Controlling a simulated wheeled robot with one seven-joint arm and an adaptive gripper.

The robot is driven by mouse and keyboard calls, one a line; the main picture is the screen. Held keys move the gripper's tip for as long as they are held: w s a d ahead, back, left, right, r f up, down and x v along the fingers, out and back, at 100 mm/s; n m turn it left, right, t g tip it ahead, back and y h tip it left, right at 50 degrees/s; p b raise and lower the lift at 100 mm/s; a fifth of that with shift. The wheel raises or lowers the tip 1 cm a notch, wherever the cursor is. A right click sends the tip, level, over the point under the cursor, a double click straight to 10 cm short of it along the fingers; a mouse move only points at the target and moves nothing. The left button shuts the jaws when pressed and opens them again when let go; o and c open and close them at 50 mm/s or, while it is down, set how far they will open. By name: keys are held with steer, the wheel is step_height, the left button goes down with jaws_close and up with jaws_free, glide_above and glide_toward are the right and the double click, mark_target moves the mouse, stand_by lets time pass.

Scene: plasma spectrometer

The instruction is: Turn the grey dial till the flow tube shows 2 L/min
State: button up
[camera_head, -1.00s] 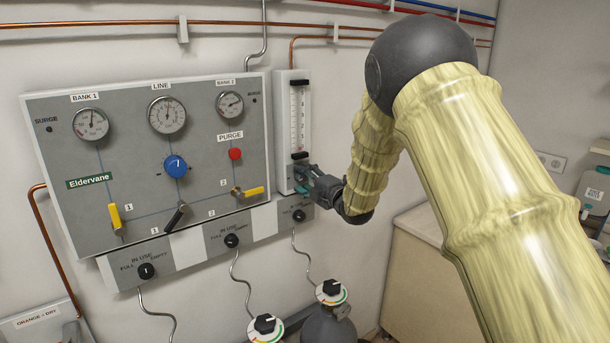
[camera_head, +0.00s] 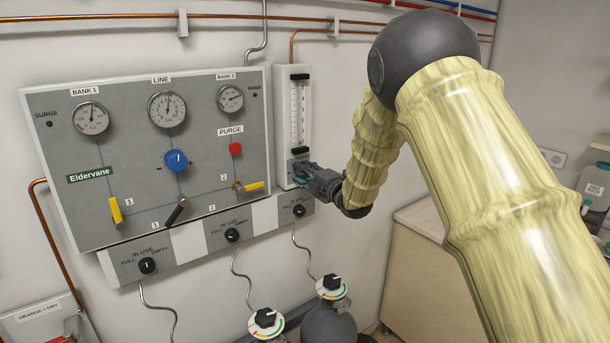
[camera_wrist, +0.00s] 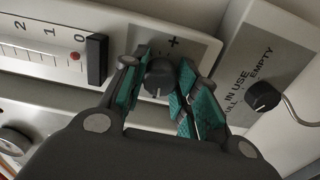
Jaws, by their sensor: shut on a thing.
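The flow tube (camera_head: 297,115) is a tall clear tube with a scale on a pale housing, right of the grey panel. In the wrist view, its scale (camera_wrist: 35,50) reads 2, 1, 0 from left to right, and a red float (camera_wrist: 75,57) sits level with about 0. The grey dial (camera_wrist: 158,76) is below the tube's black end block, on a grey plate with a plus mark. My gripper (camera_wrist: 160,85) has its teal-padded fingers on either side of the dial, shut on it. In the head view, my gripper (camera_head: 302,177) hides the dial.
The panel holds a blue knob (camera_head: 176,161), a red purge button (camera_head: 235,149) and yellow-handled valves (camera_head: 116,211). A black IN USE knob (camera_wrist: 262,95) stands close to my right finger. Gas cylinders (camera_head: 328,325) stand below.

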steer(key=m+b, duration=0.3)
steer(key=shift+d+f, duration=0.1)
steer(key=shift+f, duration=0.1)
steer(key=m+b, duration=0.1)
steer(key=m, duration=0.3)
steer(key=shift+r+b, duration=0.1)
steer(key=shift+b, duration=0.3)
steer(key=m+b, duration=0.1)
steer(key=m, duration=0.3)
steer(key=shift+m, duration=0.3)
steer(key=shift+r+m+b, duration=0.1)
steer(key=shift+m+b, duration=0.3)
steer(key=shift+m, duration=1.5)
steer(key=o, duration=1)
steer(key=shift+o, duration=0.2)
steer(key=shift+s, duration=0.1)
